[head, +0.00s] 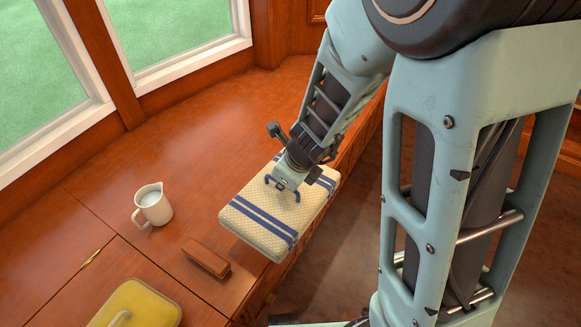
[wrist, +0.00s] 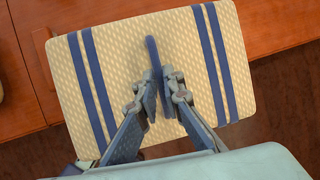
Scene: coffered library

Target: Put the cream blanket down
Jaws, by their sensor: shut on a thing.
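The cream blanket (head: 262,226) is a folded, textured block with blue stripe pairs near its ends and a blue loop on top. It lies over the right edge of the wooden surface (head: 110,190), partly past it; I cannot tell whether it touches the wood. My gripper (head: 283,184) is above its middle, shut on the blue loop. In the wrist view the blanket (wrist: 125,50) fills most of the picture, and my gripper (wrist: 161,92) has its fingers on both sides of the loop. The blanket's underside is hidden.
A white jug (head: 154,206) with white contents stands to the left. A brown block-like object (head: 206,257) lies close to the blanket's lower left. A yellow item (head: 140,305) with a pale handle is at the bottom. Clear wood lies behind the jug, and the floor drops away right.

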